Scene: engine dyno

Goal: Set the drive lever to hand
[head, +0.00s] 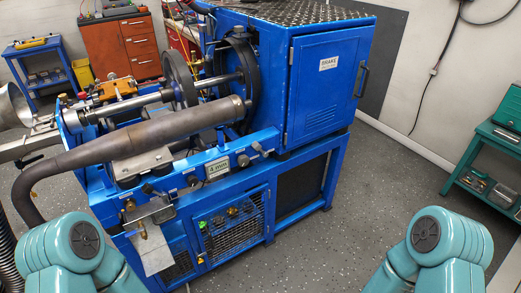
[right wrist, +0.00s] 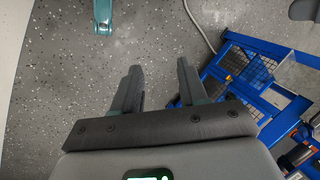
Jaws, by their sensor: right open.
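The blue dyno stand (head: 300,85) fills the middle of the head view, with a long grey exhaust pipe (head: 150,135) along its front. Below the pipe, a front rail carries small dark knobs or levers, one of them at its right end (head: 258,148), around a white label plate (head: 217,169). I cannot tell which of these is the drive lever, or its setting; the labels are too small to read. My right gripper (right wrist: 158,85) is open and empty over bare floor in the right wrist view, apart from the stand. My left gripper is out of view.
A brake cabinet door (head: 325,85) with a black handle closes the stand's right end. A green shelf unit (head: 490,165) stands at the far right. Speckled floor (head: 370,200) is clear between them. A blue frame (right wrist: 250,85) lies right of my right gripper.

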